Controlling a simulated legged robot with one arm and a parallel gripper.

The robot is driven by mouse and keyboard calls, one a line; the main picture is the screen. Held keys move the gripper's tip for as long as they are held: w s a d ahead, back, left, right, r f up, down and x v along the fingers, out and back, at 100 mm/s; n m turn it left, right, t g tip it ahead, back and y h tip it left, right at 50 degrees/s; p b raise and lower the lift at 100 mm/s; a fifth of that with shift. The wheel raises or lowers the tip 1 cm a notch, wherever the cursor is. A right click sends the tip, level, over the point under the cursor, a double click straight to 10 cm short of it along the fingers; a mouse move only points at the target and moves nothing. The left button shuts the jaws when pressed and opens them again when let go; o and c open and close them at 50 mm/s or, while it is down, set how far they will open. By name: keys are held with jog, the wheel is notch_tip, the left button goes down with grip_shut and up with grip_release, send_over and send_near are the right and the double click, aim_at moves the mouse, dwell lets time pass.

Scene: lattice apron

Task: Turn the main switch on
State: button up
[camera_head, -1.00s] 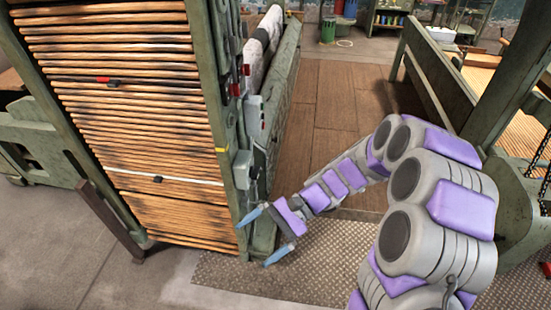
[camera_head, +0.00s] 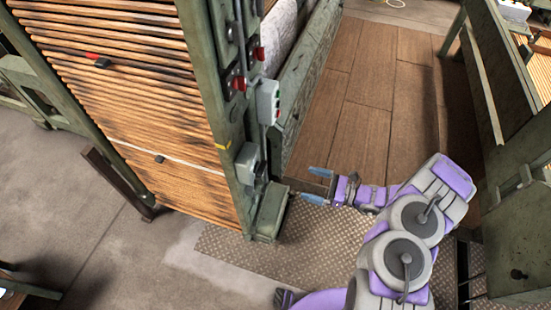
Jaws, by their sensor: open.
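The green post (camera_head: 225,120) of the lattice frame carries several electrical fittings. Two red switches are on it, a lower one (camera_head: 237,83) and an upper one (camera_head: 258,51). A pale grey box (camera_head: 268,102) with small coloured buttons sits below them, and a grey box (camera_head: 247,163) sits lower still. I cannot tell which fitting is the main switch. My gripper (camera_head: 307,184) is open and empty, its blue fingers pointing left. In the picture it is to the right of the lower grey box, apart from it.
The wooden slat lattice (camera_head: 150,120) fills the left of the post. A green foot block (camera_head: 268,213) stands at its base. A patterned metal floor plate (camera_head: 290,250) lies below my arm. A green bench frame (camera_head: 510,150) is at the right. The plank floor (camera_head: 375,90) between is clear.

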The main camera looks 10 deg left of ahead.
aim_at(260, 168)
jog(key=w+a+b, duration=0.1)
jog(key=a+b, duration=0.2)
jog(key=a, duration=1.3)
jog(key=shift+w+a+f+b, duration=0.15)
jog(key=shift+w+a+b, duration=0.1)
jog(key=shift+w+b, duration=0.05)
jog(key=c, duration=1.1)
jog(key=shift+o, duration=0.2)
